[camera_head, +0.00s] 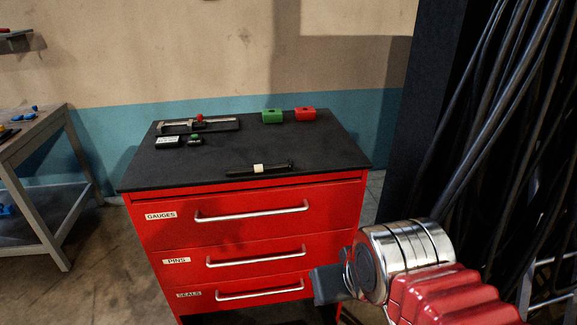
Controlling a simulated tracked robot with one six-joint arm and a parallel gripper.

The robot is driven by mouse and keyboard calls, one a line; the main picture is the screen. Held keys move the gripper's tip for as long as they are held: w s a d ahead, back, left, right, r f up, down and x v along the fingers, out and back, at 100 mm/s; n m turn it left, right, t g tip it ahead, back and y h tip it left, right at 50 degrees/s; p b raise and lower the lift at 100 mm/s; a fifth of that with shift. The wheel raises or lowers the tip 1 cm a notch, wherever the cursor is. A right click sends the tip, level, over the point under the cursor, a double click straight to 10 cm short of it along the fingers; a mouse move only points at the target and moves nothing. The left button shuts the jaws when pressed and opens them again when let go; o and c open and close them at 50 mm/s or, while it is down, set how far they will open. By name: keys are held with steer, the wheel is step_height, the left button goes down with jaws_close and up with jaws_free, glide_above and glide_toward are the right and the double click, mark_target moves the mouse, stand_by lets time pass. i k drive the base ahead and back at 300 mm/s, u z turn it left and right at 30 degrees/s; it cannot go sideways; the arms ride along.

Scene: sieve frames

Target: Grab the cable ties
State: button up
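A thin black bundle with a pale band around its middle, which looks like the cable ties (277,168), lies flat near the front edge of the black cabinet top. My gripper (328,284) is at the lower right, in front of the red cabinet's right side and well below the top. It is apart from the bundle. Only a dark end part of it shows beyond the silver wrist, so I cannot tell whether its fingers are open or shut.
The red cabinet (240,235) has three closed, labelled drawers. On its black top (310,145) are a caliper (180,126), small dark boxes (168,142), a green block (272,116) and a red block (305,114). A workbench (40,140) stands left; hanging cables (500,110) fill the right.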

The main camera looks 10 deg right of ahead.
mark_target(261, 168)
steer(key=z, duration=0.85)
steer(key=k, duration=0.85)
steer(key=u, duration=0.75)
steer(key=i, duration=1)
steer(key=u, duration=0.05)
